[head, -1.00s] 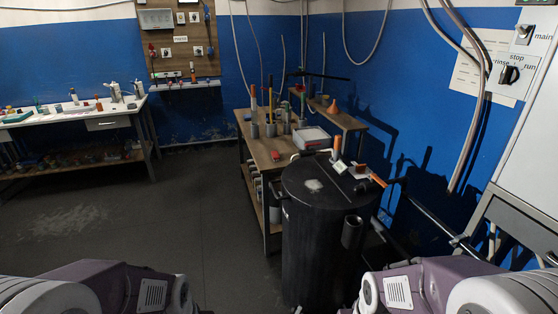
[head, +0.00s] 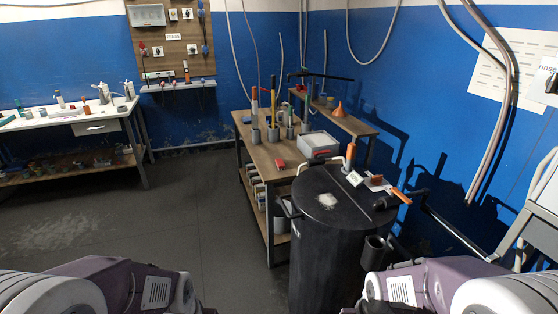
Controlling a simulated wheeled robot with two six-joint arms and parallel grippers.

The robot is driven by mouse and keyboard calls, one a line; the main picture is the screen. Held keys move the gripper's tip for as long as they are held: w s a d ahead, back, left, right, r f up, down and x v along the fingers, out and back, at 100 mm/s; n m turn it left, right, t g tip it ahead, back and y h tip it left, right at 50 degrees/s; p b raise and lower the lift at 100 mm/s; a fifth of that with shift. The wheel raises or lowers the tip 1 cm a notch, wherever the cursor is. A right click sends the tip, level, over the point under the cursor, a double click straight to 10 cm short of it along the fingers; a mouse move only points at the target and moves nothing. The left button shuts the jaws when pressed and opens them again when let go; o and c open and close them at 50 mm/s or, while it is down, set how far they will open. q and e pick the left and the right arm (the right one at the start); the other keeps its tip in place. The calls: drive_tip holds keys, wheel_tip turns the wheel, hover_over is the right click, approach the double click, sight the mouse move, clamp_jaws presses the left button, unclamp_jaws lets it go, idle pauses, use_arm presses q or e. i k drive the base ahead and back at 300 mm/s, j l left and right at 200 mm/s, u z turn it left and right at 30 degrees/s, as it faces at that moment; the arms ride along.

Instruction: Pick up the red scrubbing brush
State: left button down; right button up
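A small red object (head: 280,164) lies on the wooden bench (head: 262,156) near its front edge, left of a grey box. It may be the red scrubbing brush, but it is too small for me to make out bristles. Both my arms show only as purple and white links at the bottom left and bottom right. Neither gripper is in view, so I cannot see their fingers or anything in them.
A black barrel (head: 330,240) stands in front of the bench, with orange-handled items and a white tag on its lid. The grey box (head: 318,144) and several upright cylinders crowd the bench. A white table (head: 65,118) stands at the left. The floor (head: 180,220) at left-centre is clear.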

sight(280, 163)
drive_tip(key=i+j+z, duration=0.15)
drive_tip(key=i+j, duration=0.45)
drive_tip(key=i+j+z, duration=0.15)
drive_tip(key=i+j, duration=0.45)
drive_tip(key=i+j+z, duration=0.1)
drive_tip(key=i+j, duration=0.45)
drive_tip(key=j, duration=0.25)
